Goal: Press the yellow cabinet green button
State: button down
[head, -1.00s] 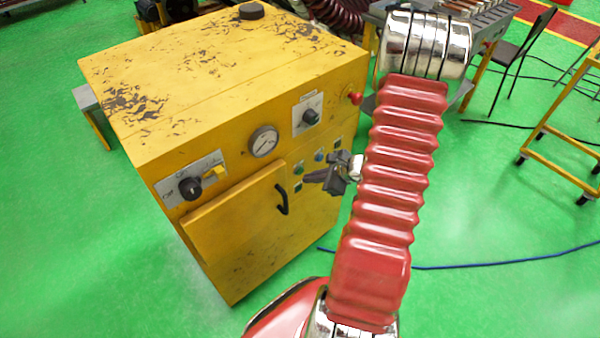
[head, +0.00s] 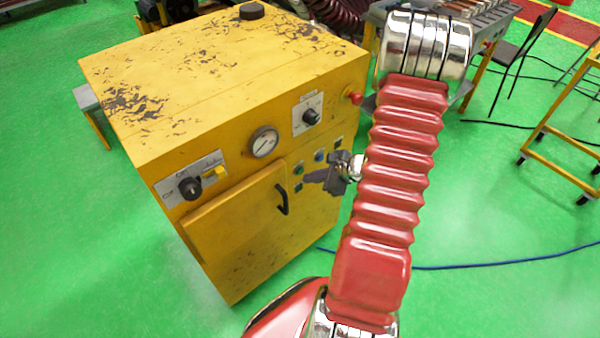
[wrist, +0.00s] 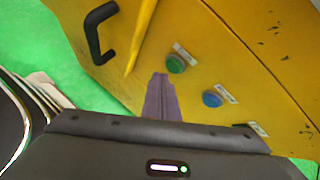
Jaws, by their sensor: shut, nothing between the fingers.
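The yellow cabinet (head: 240,70) stands left of my arm, with scuffed paint on its top. In the wrist view the round green button (wrist: 175,64) is on the yellow panel, below a small white label. It also shows in the head view (head: 298,169). My gripper (wrist: 160,78) is shut and empty; its fingertips lie just left of and below the green button in the wrist view. I cannot tell whether the tips touch the panel.
A blue button (wrist: 212,99) is right of the green one. A black door handle (wrist: 100,32) and the cabinet door edge (wrist: 142,35) are on the left. A red knob (head: 355,98), gauge (head: 263,142) and dials sit above. Green floor is open at the front left.

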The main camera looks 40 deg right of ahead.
jog(key=shift+w, duration=0.8)
dwell(1.4)
dwell(0.4)
jog(key=shift+s, duration=0.8)
jog(key=s, duration=0.5)
jog(key=shift+d, duration=0.1)
dwell(1.0)
